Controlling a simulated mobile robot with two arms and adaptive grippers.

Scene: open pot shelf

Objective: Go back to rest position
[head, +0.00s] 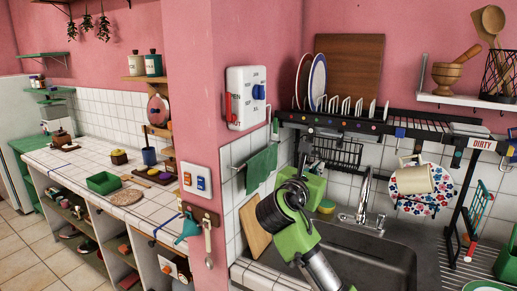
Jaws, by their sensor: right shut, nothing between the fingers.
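My right gripper (304,147) is shut and empty. Its arm rises from the bottom of the head view in front of the sink (392,262). The fingers point up, just below the front of the dish rack shelf (372,126) in the picture. I cannot tell whether they touch anything there. My left gripper is not in view.
The faucet (364,192) stands right of my arm. A beige mug (417,180) and a flowered plate (433,204) hang on the right. A pink pillar (202,120) and a green towel (261,168) are left. The sink basin looks empty.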

